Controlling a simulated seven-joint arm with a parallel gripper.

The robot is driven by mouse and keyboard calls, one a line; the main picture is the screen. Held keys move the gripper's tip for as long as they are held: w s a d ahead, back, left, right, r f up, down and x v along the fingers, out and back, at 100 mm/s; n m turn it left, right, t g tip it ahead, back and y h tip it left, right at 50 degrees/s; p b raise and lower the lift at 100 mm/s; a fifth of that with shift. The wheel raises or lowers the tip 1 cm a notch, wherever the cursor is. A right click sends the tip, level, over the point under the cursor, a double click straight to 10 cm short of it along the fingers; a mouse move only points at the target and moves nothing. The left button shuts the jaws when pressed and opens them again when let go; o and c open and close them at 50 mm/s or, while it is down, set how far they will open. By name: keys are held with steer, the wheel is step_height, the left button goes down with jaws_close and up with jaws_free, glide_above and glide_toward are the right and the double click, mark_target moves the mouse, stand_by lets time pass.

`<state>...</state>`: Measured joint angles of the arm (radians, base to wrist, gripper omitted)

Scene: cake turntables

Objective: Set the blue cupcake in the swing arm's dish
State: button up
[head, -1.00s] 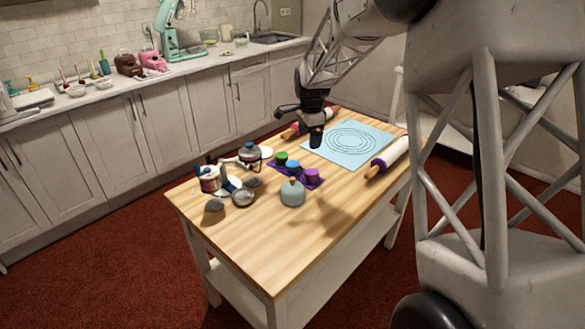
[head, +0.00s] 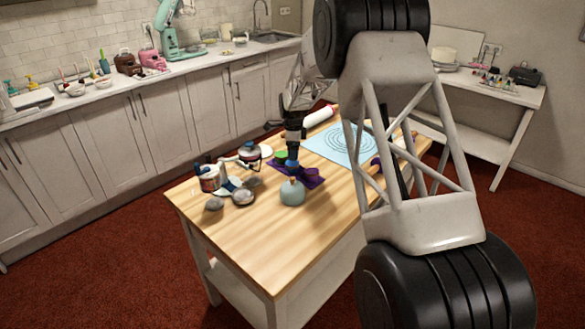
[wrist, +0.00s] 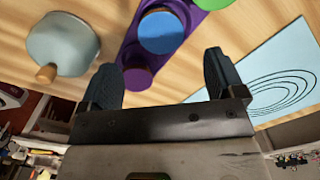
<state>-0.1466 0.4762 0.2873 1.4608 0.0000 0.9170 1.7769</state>
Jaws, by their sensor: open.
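The blue cupcake (head: 292,164) stands between a green one (head: 282,155) and a purple one (head: 311,174) on a purple tray (head: 318,184). In the wrist view the blue cupcake (wrist: 163,32) lies just beyond my fingertips, roughly midway between them. My gripper (head: 292,154) is over the tray, fingers spread and empty in the wrist view (wrist: 160,62). It partly hides the blue cupcake in the head view. Small grey dishes (head: 243,197) and (head: 214,204) are at the table's left; I cannot tell which is the swing arm's.
A blue-grey dome with a wooden knob (head: 292,192) stands in front of the tray. A tin of tools (head: 210,178) is at the left. A light-blue mat (head: 326,150) and a rolling pin (head: 319,116) lie behind. The table's front is clear.

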mark_target(293, 163)
steer(key=shift+f, duration=1.3)
steer(key=shift+w+f, duration=0.1)
steer(key=shift+f, duration=2.5)
steer(key=c, duration=1.1)
